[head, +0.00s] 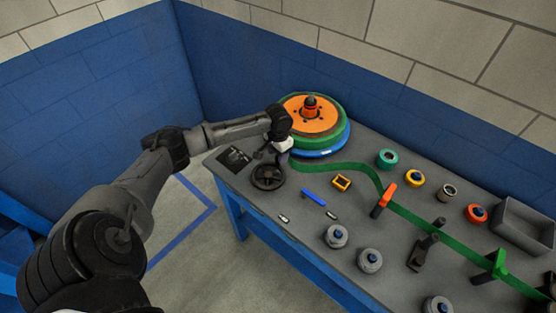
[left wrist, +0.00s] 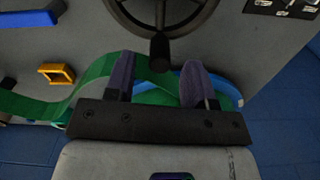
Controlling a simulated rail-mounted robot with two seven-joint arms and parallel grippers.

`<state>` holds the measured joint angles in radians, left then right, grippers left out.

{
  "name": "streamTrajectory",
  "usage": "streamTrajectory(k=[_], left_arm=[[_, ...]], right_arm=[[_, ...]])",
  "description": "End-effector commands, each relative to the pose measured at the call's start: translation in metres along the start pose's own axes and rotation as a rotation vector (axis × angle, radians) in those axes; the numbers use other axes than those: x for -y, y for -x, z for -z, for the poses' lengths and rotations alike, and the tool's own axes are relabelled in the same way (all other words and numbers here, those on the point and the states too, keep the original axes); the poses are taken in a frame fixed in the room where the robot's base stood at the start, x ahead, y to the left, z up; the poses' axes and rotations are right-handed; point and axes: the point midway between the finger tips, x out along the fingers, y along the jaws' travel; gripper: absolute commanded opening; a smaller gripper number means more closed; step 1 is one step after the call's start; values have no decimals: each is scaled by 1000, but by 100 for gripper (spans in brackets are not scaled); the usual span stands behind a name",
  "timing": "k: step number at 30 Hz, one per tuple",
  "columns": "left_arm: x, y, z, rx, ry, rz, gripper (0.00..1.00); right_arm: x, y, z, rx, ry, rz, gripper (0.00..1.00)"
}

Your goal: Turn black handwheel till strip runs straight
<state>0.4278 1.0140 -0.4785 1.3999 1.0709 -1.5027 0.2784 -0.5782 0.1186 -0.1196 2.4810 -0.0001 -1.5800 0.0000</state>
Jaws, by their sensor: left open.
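The black handwheel (head: 267,177) lies on the near left part of the grey bench. In the left wrist view the handwheel (left wrist: 185,25) is at the top, its handle knob (left wrist: 160,50) pointing towards me. My left gripper (head: 282,157) is just behind the wheel; in the wrist view its two fingers (left wrist: 159,66) are open, one on each side of the knob's line. Whether they touch the knob I cannot tell. The green strip (head: 345,168) leaves the reel (head: 312,118) and bends in a curve to the orange guide (head: 384,200), then runs straight. My right gripper is not in view.
A black-and-white plate (head: 234,159) lies left of the wheel. A blue bar (head: 313,196) and yellow frame (head: 342,183) lie to its right. Several knobs, a green guide (head: 495,263) and a grey bin (head: 524,226) stand farther right. Walls close the back.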

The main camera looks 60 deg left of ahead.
Motion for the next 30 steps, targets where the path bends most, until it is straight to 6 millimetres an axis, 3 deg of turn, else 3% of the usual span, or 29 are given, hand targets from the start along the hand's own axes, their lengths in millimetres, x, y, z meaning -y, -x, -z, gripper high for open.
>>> streamTrajectory(k=[3,9,21,30], left_arm=[[0,-16,0,1,0,-1,50],[0,-30,0,0,1,-1,50],[0,-34,0,0,0,0,50],[0,-34,0,0,0,0,22]], right_arm=[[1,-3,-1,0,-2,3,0],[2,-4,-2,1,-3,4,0],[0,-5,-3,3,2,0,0],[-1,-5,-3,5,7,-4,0]])
